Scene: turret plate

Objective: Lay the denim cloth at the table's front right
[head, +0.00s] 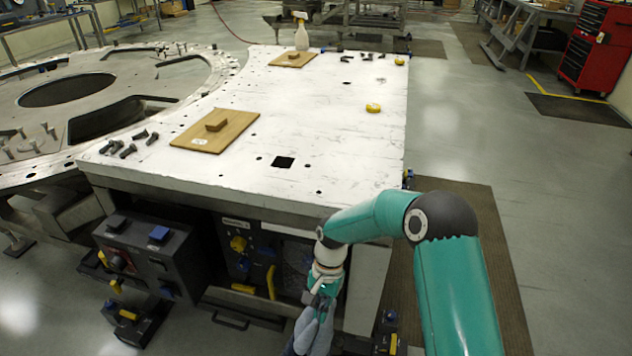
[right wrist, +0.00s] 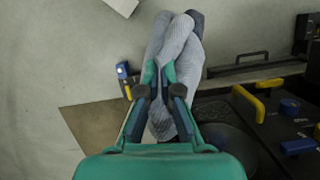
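The denim cloth (head: 313,330) is a bunched, grey-blue strip. My right gripper (head: 322,290) is shut on it, and the cloth hangs down from the fingers in the head view. In the right wrist view the cloth (right wrist: 180,45) runs between and past the two fingertips (right wrist: 167,75), with a darker blue end. The white table (head: 330,130) is behind the gripper in the head view; the gripper and cloth appear in front of its front edge, not over the top. My left gripper is in neither view.
The table's front right (head: 365,175) is bare.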

